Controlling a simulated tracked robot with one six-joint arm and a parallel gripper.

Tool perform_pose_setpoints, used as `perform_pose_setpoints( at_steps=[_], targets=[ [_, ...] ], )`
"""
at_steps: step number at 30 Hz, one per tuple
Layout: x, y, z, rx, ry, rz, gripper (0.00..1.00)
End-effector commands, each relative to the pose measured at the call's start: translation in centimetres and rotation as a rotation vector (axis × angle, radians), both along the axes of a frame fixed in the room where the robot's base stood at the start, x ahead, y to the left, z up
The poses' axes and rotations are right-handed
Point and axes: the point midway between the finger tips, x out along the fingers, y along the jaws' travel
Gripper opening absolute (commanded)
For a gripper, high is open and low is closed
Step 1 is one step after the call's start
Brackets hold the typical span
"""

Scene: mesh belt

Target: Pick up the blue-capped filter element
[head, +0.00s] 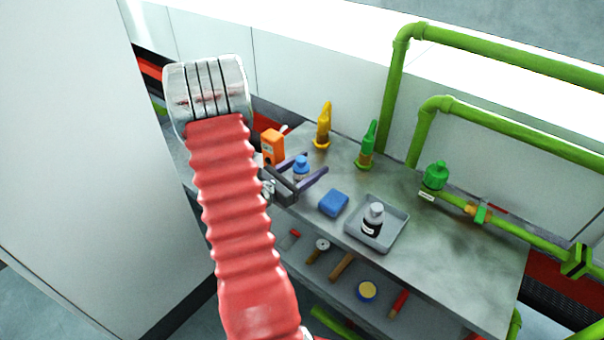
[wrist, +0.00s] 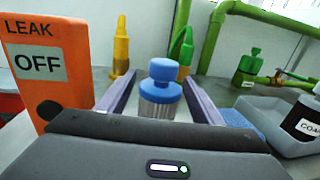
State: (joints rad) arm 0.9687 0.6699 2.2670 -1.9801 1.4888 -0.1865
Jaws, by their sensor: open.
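The blue-capped filter element (head: 301,168) stands upright on the metal table. In the wrist view the filter element (wrist: 161,90) shows its blue cap and a pale, ribbed body, with its lower part hidden behind my gripper's body. My gripper (head: 302,171) is open, with one purple finger on each side of the filter element. In the wrist view the two fingers of my gripper (wrist: 164,92) flank it with a gap on each side, and nothing is held.
An orange box (wrist: 48,62) marked LEAK OFF stands close on the left. A blue block (head: 333,203) and a grey tray (head: 396,238) with a bottle (head: 373,219) lie to the right. Yellow (head: 322,126) and green (head: 367,145) bottles stand behind. Green pipes (head: 392,90) run along the back.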

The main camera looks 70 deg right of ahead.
Motion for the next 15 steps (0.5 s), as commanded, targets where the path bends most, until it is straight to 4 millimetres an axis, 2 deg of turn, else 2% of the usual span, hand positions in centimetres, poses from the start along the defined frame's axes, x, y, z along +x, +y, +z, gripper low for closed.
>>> perform_pose_setpoints(
  at_steps=[4, 15],
  targets=[
    [-0.59, -0.84, -0.02, 0.001, 0.001, -0.001, 0.60],
    [-0.58, -0.90, -0.03, 0.001, 0.001, 0.000, 0.60]
  ],
)
